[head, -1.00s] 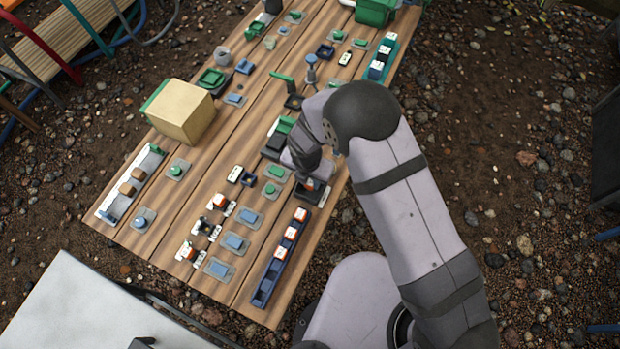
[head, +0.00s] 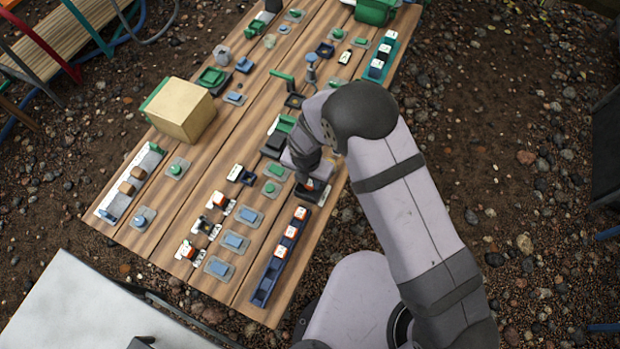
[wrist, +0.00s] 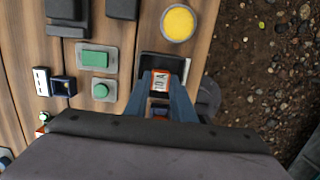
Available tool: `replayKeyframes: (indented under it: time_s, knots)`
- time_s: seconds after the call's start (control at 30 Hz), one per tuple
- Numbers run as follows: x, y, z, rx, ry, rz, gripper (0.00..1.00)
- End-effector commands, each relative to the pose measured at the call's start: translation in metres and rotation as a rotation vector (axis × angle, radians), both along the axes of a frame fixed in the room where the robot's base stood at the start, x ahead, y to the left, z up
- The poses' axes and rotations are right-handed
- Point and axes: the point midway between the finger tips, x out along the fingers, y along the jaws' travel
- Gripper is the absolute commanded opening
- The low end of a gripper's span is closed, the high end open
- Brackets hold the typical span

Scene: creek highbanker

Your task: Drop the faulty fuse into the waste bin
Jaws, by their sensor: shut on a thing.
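My gripper (wrist: 160,92) is shut on an orange and white fuse (wrist: 160,79) with dark markings on its top, seen between the two blue-grey fingers in the wrist view. The fuse is over or in a dark, box-like holder (wrist: 148,67) near the table's right edge. In the head view this holder (head: 318,196) lies under my gripper (head: 307,182), and a bit of orange shows there. I cannot tell whether the fuse touches the holder or whether the holder is the waste bin. My wrist hides much of this spot.
A long blue rack (head: 262,295) with several orange and white fuses stands nearby toward the front. A cardboard-coloured box (head: 182,112) stands on the left.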

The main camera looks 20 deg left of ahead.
Motion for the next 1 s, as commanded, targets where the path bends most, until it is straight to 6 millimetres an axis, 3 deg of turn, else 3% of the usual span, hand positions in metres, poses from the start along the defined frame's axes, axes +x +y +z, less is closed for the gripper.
replayKeyframes:
  time_s: [0.33, 0.37, 0.43, 0.77, 1.0]
  knots:
    - [0.000, 0.000, -0.001, 0.001, 0.000, 0.000, 0.00]
    - [0.000, 0.000, -0.001, 0.000, 0.000, 0.000, 0.30]
    - [0.000, 0.000, -0.001, 0.000, 0.000, 0.000, 0.44]
    - [0.000, 0.000, 0.002, 0.001, 0.000, 0.000, 0.44]
    - [0.000, 0.000, 0.018, 0.001, 0.000, 0.000, 0.44]
